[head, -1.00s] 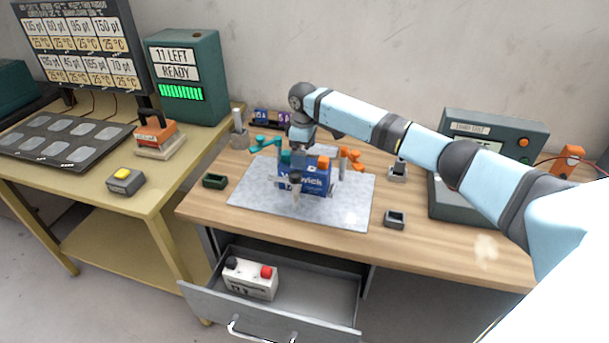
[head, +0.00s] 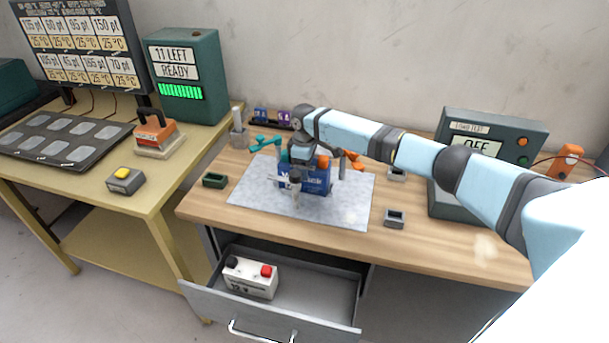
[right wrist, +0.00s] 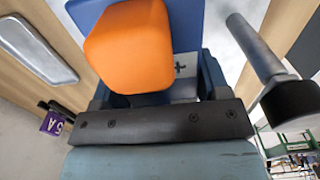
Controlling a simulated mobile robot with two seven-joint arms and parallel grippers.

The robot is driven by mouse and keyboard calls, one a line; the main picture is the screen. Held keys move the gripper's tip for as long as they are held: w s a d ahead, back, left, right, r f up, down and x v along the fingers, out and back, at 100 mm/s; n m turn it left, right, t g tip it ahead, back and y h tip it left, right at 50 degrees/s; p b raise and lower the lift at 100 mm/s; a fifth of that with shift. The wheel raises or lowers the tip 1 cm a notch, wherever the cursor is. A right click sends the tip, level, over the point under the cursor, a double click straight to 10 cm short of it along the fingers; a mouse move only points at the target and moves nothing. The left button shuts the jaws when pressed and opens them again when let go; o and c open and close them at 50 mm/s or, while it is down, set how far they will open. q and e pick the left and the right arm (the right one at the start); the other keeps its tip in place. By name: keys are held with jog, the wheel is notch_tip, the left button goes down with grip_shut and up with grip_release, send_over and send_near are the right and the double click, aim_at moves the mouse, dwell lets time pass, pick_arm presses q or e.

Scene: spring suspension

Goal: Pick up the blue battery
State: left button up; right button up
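The blue battery (head: 318,184) with white lettering stands on the grey mat (head: 350,208) in the head view. In the right wrist view its blue top (right wrist: 185,22) carries a large orange cap (right wrist: 130,45), and a plus mark shows beside the cap. My right gripper (head: 299,168) is low over the battery, reaching down from above. In the right wrist view its two fingers stand well apart, on either side of the battery's top area. The cap hides part of the space between them; I see no firm clamping. My left gripper is not in view.
A teal clamp (head: 265,145) and an orange clamp (head: 352,159) flank the battery. An open drawer (head: 318,300) holds a white battery (head: 250,278). The front of the bench is mostly clear.

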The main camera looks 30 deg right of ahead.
grip_shut()
jog(key=shift+w+r, duration=0.15)
jog(key=shift+r, duration=0.1)
